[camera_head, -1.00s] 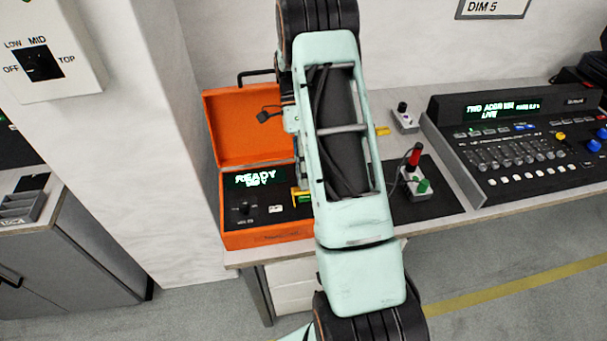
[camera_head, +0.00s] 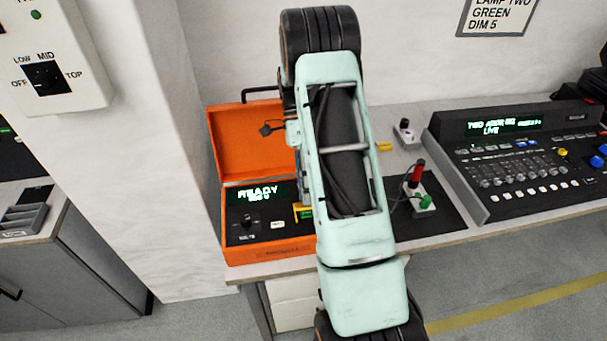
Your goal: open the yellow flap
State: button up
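The yellow flap is most likely the small yellow piece (camera_head: 302,210) on the panel of the orange case (camera_head: 270,253), with a green label beside it. My mint-green arm crosses in front of it and hides its right part, so I cannot tell whether it is open or shut. My gripper does not show; my own arm covers the area right of the case.
Right of my arm, a small box with a red-topped lever and green knob (camera_head: 422,195) stands on a dark mat. A yellow piece (camera_head: 384,147) and a small grey switch box (camera_head: 405,133) lie behind it. A lighting console (camera_head: 520,165) fills the right. A white pillar (camera_head: 160,180) stands left.

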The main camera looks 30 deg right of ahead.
jog(key=v, duration=1.1)
jog(key=shift+w+r, duration=0.15)
jog(key=shift+r, duration=0.1)
jog(key=shift+d, duration=0.1)
jog(key=shift+c, duration=0.6)
